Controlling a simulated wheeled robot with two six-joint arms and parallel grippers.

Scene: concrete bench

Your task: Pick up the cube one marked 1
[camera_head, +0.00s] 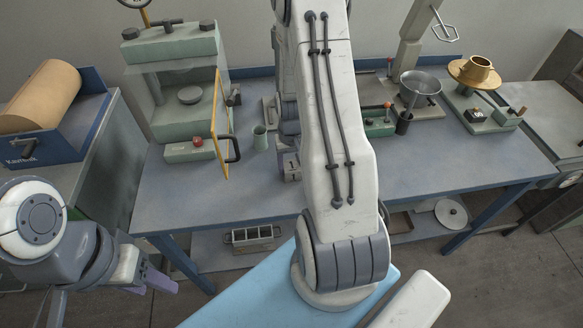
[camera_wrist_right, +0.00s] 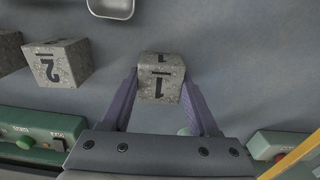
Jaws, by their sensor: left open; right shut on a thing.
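The cube marked 1 (camera_wrist_right: 161,78) is grey and speckled, and sits between the two purple fingers of my right gripper (camera_wrist_right: 160,88) in the right wrist view. The fingers are shut on its sides. In the head view a grey cube with a dark mark (camera_head: 291,167) shows at the left edge of my right arm, which hides most of that gripper. I cannot tell whether the cube is clear of the bench. My left gripper (camera_head: 152,283) is open at the lower left, in front of the bench and away from the cube.
A cube marked 2 (camera_wrist_right: 57,63) and another grey cube (camera_wrist_right: 8,52) lie left of the held cube in the wrist view. A press with a yellow-framed door (camera_head: 221,125) and a green cup (camera_head: 260,137) stand left on the blue bench (camera_head: 190,205). A metal bowl (camera_head: 419,84) stands right.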

